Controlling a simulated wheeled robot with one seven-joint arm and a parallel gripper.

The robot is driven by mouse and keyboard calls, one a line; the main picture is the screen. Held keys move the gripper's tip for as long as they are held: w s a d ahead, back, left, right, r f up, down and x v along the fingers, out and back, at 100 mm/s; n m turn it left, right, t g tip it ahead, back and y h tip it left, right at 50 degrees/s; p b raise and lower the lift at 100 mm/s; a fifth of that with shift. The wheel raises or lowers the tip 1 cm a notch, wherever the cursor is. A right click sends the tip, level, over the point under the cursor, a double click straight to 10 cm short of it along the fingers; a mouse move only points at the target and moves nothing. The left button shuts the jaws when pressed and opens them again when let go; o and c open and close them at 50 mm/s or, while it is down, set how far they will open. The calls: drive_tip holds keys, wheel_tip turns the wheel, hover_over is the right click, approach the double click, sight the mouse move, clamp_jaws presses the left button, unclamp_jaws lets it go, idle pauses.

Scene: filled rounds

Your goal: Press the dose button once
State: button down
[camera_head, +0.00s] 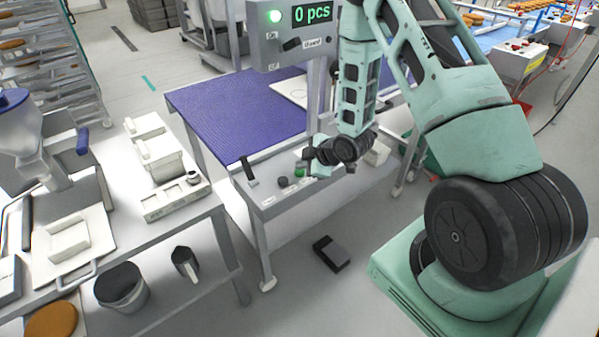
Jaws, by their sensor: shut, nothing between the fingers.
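A pale control strip (268,200) runs along the front edge of the purple-topped table. It bears a dark round button (283,181), a green button (299,172) and a black upright lever (248,170). Which one is the dose button cannot be read from here. My gripper (308,160) is shut and empty, close to the green button at the strip's right part. Whether it touches anything cannot be told, and my wrist hides the strip behind it.
A purple mat (235,105) covers the table. A left bench (165,220) holds white blocks and a dispenser-like machine (35,145). A dark pedal-like block (331,252) lies on the floor below the strip. The floor around it is clear.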

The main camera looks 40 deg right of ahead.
sight(303, 172)
drive_tip(key=shift+f+b, duration=0.55)
idle(0.7)
drive_tip(key=shift+r, duration=0.1)
drive_tip(key=shift+r+p, duration=0.6)
drive_tip(key=shift+r, duration=0.25)
drive_tip(key=shift+r, duration=0.15)
drive_tip(key=shift+r+p, duration=1.65)
drive_tip(key=shift+r, duration=0.75)
